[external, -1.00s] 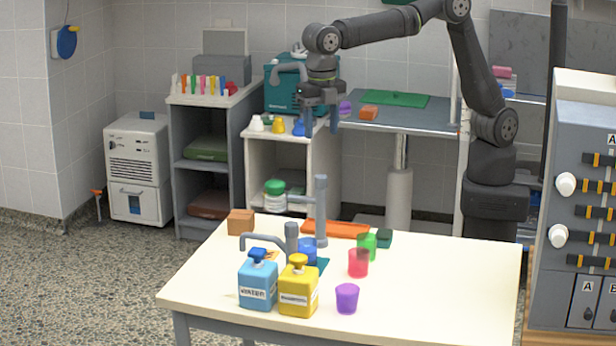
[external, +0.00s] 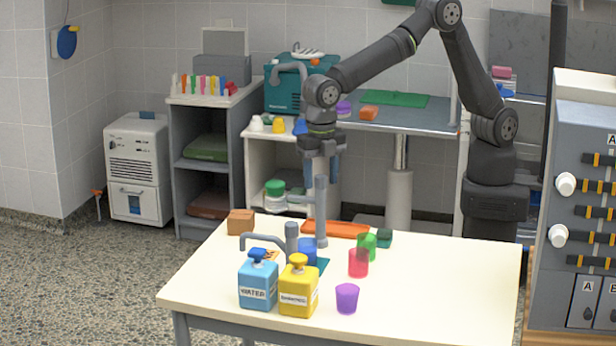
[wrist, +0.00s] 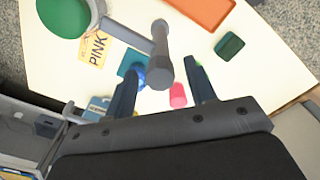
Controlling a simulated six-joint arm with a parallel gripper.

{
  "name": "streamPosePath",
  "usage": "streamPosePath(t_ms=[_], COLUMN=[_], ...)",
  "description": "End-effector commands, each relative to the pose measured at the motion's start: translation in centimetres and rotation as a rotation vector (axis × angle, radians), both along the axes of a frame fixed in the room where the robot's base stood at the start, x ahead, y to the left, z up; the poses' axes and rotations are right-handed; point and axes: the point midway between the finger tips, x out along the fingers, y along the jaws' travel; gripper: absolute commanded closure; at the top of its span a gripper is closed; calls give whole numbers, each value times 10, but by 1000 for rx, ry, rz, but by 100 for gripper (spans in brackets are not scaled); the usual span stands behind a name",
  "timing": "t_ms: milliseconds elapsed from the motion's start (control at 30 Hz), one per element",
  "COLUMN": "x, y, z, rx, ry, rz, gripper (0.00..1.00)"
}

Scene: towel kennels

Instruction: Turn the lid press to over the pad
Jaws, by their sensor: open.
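The lid press is a grey upright post (external: 321,222) with a side arm reaching left to a round green-topped head (external: 275,187). In the wrist view the green head (wrist: 63,14) is at the upper left and the post (wrist: 161,52) is near the middle. A teal pad (external: 322,264) lies on the table, with a blue cup (external: 307,246) on or beside it; the pad also shows in the wrist view (wrist: 131,63). My gripper (external: 322,178) is open, pointing down near the post's top. In the wrist view its fingers (wrist: 163,78) flank the post; contact is unclear.
Blue (external: 258,285) and yellow (external: 299,290) pump bottles stand in front, by a second grey post (external: 292,240). Red (external: 358,263), green (external: 368,245) and purple (external: 347,298) cups stand to the right. An orange tray (external: 335,229) lies behind. The table's right side is clear.

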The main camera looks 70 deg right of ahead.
Motion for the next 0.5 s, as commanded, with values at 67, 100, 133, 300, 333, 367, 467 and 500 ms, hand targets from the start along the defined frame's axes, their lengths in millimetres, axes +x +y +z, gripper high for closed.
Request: streamPosePath(t_ms=[67, 100, 133, 300, 333, 367, 467, 500], x=[0, 0, 0, 0, 0, 0, 0, 0], y=[0, 0, 0, 0, 0, 0, 0, 0], z=[0, 0, 0, 0, 0, 0, 0, 0], rx=[0, 0, 0, 0, 0, 0, 0, 0], ry=[0, 0, 0, 0, 0, 0, 0, 0], rz=[0, 0, 0, 0, 0, 0, 3, 6], gripper=[57, 65, 71, 100, 100, 100, 100, 100])
